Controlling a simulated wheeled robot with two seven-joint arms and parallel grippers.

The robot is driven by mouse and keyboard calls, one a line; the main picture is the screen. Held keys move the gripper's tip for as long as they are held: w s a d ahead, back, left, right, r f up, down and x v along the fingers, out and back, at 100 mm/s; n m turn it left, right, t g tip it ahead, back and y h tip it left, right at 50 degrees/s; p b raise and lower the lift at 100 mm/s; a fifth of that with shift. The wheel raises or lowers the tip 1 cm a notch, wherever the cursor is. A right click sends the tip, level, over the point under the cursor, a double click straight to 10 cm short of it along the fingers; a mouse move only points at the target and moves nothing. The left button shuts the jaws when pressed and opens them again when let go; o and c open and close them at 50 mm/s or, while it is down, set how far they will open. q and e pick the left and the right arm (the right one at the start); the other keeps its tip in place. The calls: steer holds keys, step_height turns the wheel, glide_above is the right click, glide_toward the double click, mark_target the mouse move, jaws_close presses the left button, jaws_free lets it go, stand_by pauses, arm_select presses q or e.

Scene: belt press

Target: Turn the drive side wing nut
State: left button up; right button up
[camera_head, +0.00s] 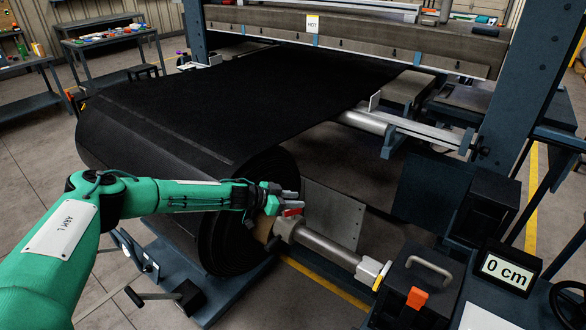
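My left arm reaches in from the left. Its gripper (290,202) is at the near end of the large black belt roll (230,225), by the collar of the metal shaft. A small red part (291,212) shows right at the fingertips; it may be the wing nut, but its shape is mostly hidden. Whether the fingers touch it or are closed around it cannot be told. The grey shaft (325,247) runs from the roll to a pale bearing block (372,271) at the lower right. My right gripper is not in view.
A dark box with a grey handle (429,265) and an orange latch stands at the lower right, beside a display (506,272) reading "0 cm". The black belt (230,100) runs back under the press beam (370,37). A metal plate (335,213) stands just right of the gripper.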

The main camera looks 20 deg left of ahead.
arm_select(q)
step_height(320, 180, up, 16)
stand_by(0.4)
steer(key=shift+f, duration=0.1)
